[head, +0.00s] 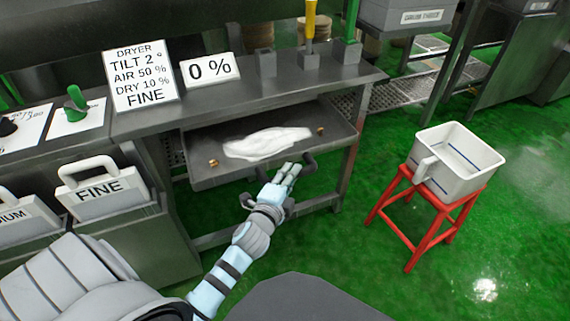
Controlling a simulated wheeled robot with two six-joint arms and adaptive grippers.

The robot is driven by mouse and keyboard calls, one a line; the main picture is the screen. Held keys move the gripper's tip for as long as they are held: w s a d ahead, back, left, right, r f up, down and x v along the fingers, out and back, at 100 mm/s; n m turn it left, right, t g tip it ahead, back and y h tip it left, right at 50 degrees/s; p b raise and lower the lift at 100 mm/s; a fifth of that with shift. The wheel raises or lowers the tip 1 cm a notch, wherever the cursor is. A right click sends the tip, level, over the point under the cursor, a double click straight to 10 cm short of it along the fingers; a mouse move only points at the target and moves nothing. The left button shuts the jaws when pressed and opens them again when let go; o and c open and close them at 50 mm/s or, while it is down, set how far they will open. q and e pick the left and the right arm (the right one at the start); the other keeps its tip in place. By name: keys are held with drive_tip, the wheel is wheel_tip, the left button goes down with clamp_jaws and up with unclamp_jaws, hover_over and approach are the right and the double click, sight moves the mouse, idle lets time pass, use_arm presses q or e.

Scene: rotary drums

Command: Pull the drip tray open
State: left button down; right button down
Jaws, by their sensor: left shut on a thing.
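The drip tray (212,176) is a shallow grey metal tray under the grey counter. It stands partly out toward me, with a white puddle-like patch (266,143) and two small brown bits in it. Dark handle parts show at its front edge. My left gripper (288,172) is at the tray's front edge, right of its middle, and is shut on the tray's handle (308,163). The fingers hide part of the handle. My right gripper is not in view.
A red stool (432,211) with a white jug-like container (455,160) stands on the right. Signs (139,76) and a yellow-handled tool (310,20) stand on the counter. A "FINE" bin (101,188) is at left. Green floor is clear between counter and stool.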

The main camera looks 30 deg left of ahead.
use_arm(q)
drive_tip(key=shift+s+d+f, duration=0.1)
drive_tip(key=shift+d, duration=0.1)
drive_tip(key=c, duration=1.4)
unclamp_jaws()
drive_tip(key=shift+c, duration=0.2)
drive_tip(key=shift+s, duration=0.35)
drive_tip(key=v, duration=1.1)
drive_tip(key=shift+s, duration=0.15)
